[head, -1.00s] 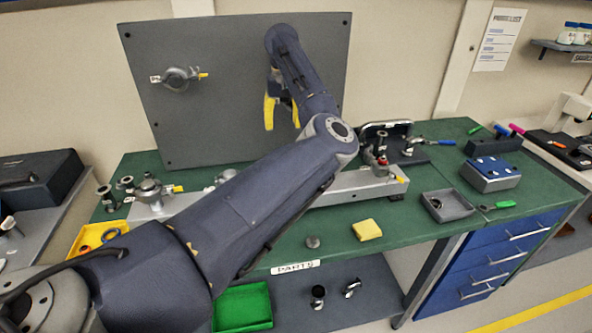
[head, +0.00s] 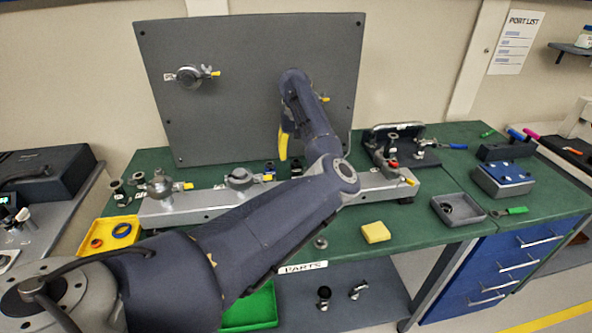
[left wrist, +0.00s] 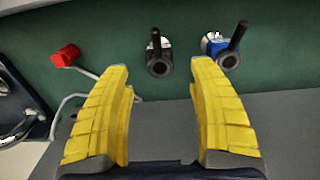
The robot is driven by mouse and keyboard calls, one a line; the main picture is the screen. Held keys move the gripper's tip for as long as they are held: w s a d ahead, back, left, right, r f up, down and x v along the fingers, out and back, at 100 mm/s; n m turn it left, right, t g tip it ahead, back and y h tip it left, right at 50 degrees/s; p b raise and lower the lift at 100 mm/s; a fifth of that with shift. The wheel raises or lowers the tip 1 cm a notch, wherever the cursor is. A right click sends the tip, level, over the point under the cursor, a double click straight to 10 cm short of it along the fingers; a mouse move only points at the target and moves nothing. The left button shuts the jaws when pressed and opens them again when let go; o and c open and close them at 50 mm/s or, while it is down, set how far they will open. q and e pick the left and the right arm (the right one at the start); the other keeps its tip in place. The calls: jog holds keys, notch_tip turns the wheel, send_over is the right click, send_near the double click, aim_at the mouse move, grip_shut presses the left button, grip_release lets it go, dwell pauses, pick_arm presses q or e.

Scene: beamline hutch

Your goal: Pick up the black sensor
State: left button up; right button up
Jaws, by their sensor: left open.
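The black sensor (left wrist: 159,62) stands on the green bench, a dark round body with a stub rising from it in the left wrist view. In the head view it seems to be the small dark piece (head: 296,168) behind the grey rail. My left gripper (left wrist: 161,68) is open, its yellow fingers apart. The sensor shows in the gap between the fingertips, with nothing held. In the head view one yellow finger (head: 283,145) shows, pointing down in front of the grey panel; the other is largely hidden. My right gripper is in neither view.
A similar blue-and-black piece (left wrist: 226,50) stands close beside the sensor. A red knob on a bent rod (left wrist: 65,55) is at the left in the wrist view. The upright panel (head: 240,90) stands behind, and the rail (head: 210,204) with clamps lies in front.

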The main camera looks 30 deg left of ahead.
aim_at(296, 161)
pick_arm(q)
jog(key=shift+f, duration=2.85)
grip_shut()
